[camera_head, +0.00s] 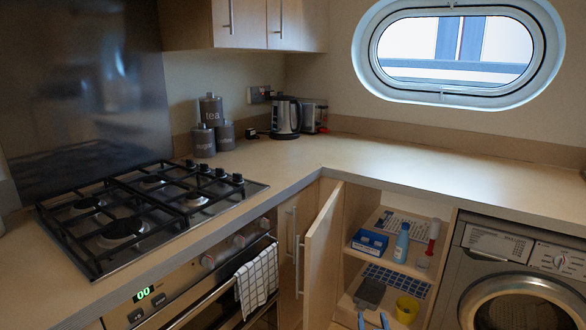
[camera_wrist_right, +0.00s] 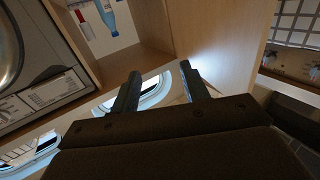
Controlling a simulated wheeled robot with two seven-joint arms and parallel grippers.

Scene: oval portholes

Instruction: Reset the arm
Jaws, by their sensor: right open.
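The cabinet and the porthole show beyond the fingertips, upside down. The rest of the right arm is outside the head view. My left gripper is in neither view.
The cabinet door (camera_head: 322,262) stands open left of the shelves, with a blue bottle (camera_head: 401,243), blue box (camera_head: 369,243) and yellow cup (camera_head: 407,310) inside. A washing machine (camera_head: 515,280) is on the right, a hob (camera_head: 145,210) on the left. The right countertop (camera_head: 440,170) is clear.

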